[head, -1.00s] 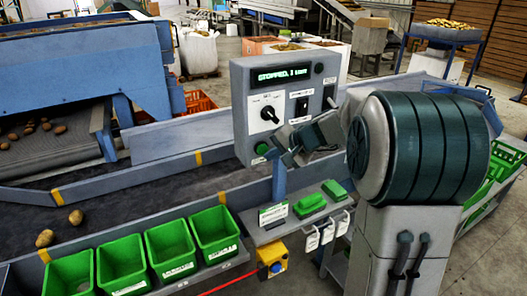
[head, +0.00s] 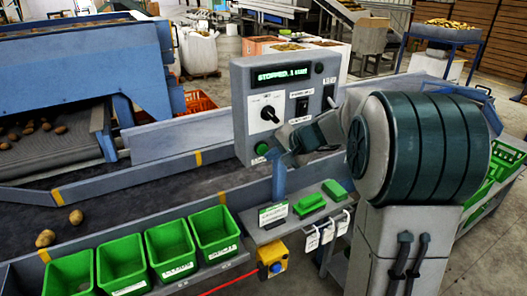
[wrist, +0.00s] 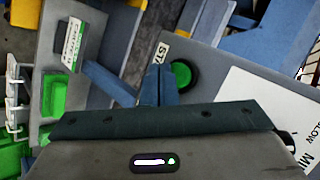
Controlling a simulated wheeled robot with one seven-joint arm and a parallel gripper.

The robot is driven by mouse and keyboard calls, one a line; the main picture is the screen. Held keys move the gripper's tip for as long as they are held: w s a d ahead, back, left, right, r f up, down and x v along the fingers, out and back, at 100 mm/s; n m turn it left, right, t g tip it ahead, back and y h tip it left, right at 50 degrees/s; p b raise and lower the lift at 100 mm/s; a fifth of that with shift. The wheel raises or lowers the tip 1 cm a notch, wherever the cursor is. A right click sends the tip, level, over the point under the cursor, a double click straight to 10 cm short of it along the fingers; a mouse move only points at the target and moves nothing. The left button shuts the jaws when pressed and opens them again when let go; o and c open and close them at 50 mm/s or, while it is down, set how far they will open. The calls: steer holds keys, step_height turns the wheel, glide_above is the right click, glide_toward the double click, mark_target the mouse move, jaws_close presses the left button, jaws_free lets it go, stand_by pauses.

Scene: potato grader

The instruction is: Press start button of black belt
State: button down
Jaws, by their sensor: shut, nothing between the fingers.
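The green start button (head: 262,149) is low on the box's face, left of my gripper. In the wrist view the green button (wrist: 181,75) sits in a dark ring beside a partly hidden label beginning "STA". My gripper (wrist: 158,72) is shut and empty, its blue fingertips just left of the button in that view. I cannot tell whether they touch the panel. In the head view my wrist hides part of the box's lower right.
Several green bins (head: 122,262) line the belt's near edge. A shelf (head: 262,232) below the box holds green blocks and a small sign. A yellow box with a blue button (head: 271,262) hangs under it. Potatoes (head: 76,217) lie on the belt.

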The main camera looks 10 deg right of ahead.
steer(key=shift+w, duration=0.1)
stand_by(0.6)
steer(key=shift+w+a, duration=0.1)
steer(key=shift+w, duration=0.2)
steer(key=shift+w+a, duration=0.15)
steer(key=shift+w, duration=0.3)
stand_by(0.7)
steer(key=shift+s+b, duration=0.1)
steer(key=shift+b, duration=0.3)
steer(key=shift+s+d+b, duration=0.25)
steer(key=shift+s+b, duration=0.25)
steer(key=shift+s, duration=0.25)
